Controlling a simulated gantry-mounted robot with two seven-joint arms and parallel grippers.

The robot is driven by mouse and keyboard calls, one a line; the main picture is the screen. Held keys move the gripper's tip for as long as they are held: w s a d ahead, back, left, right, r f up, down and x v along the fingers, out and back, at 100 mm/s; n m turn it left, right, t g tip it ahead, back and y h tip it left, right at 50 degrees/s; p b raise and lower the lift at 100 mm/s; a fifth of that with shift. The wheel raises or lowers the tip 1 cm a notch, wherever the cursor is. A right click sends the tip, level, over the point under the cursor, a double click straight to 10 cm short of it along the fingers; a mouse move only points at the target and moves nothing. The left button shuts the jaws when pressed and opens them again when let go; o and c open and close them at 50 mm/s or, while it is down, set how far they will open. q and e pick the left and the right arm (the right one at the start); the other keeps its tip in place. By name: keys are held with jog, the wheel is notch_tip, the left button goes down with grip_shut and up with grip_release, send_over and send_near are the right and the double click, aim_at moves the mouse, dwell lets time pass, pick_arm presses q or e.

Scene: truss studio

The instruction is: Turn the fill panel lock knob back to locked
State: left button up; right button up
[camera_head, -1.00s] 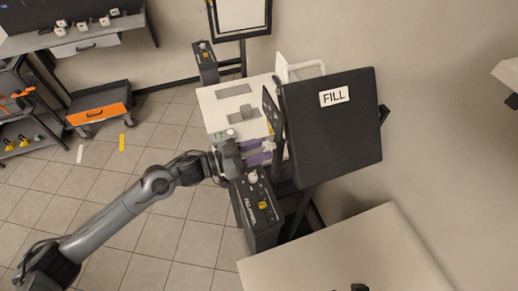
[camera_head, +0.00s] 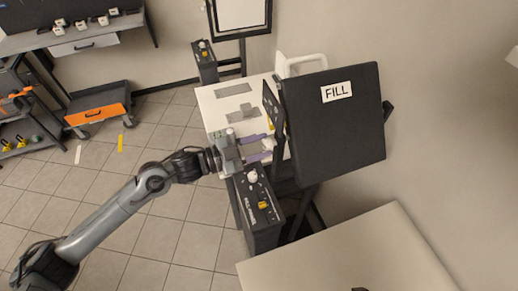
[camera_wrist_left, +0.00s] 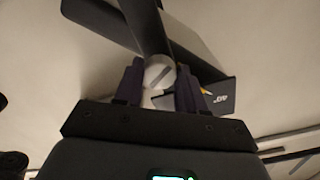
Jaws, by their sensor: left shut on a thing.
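The black fill panel (camera_head: 335,135) with its white FILL label (camera_head: 337,92) stands tilted on a dark stand, right of centre in the head view. My left gripper (camera_head: 270,147) reaches in from the left to the panel's near side, its purple fingers pointing right. In the left wrist view a round white knob (camera_wrist_left: 159,72) with a dark slot sits between the two fingers, which are shut on it. The knob is small in the head view, and I cannot read its lock position there. My right gripper is not in view.
A dark control box (camera_head: 260,212) with a white dial and yellow switch stands just below the gripper. A white table (camera_head: 222,112) lies behind it, and a pale tabletop (camera_head: 335,255) fills the lower right. An orange-drawer cart (camera_head: 95,104) is far left. The tiled floor is open.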

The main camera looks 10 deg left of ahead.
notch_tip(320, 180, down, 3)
jog(key=b, duration=0.2)
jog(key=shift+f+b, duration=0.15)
jog(key=shift+b, duration=0.25)
pick_arm(q)
jog(key=shift+m+b, duration=0.75)
jog(key=shift+m, duration=2.55)
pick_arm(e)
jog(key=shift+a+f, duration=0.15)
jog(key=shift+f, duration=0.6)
pick_arm(q)
jog(key=o, duration=1.1)
jog(key=shift+c, duration=0.2)
jog(key=shift+a, duration=0.2)
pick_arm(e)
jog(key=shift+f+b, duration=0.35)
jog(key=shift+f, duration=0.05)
pick_arm(q)
jog(key=v, duration=1)
jog(key=shift+s+a, duration=0.15)
jog(key=shift+a, duration=0.1)
